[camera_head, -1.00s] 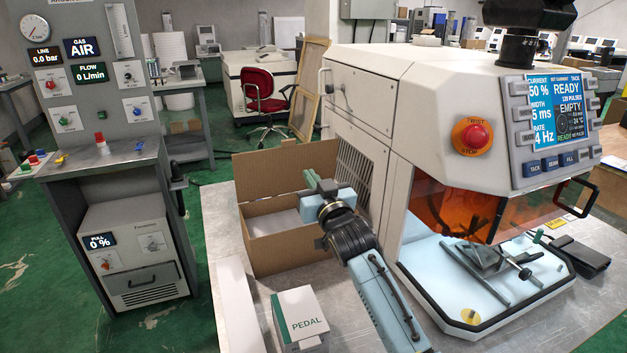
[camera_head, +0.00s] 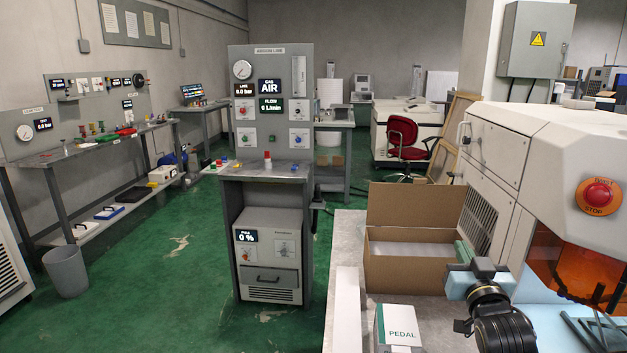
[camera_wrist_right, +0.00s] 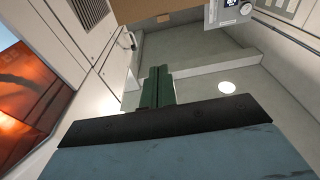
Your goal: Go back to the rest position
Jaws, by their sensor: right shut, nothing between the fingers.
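My right gripper (camera_head: 463,254) is at the lower right of the head view, with its arm coming in from the bottom right. It is in front of the open cardboard box (camera_head: 402,276) and beside the white laser machine (camera_head: 545,165). In the right wrist view its green fingers (camera_wrist_right: 157,88) are together with nothing between them. My left gripper is not in view.
A box marked PEDAL (camera_head: 398,330) stands on the metal table (camera_head: 345,230) near the gripper. The argon panel (camera_head: 271,110) stands left of the table. A bench (camera_head: 90,150) and a bin (camera_head: 66,271) are at the far left. Green floor (camera_head: 180,270) between them is clear.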

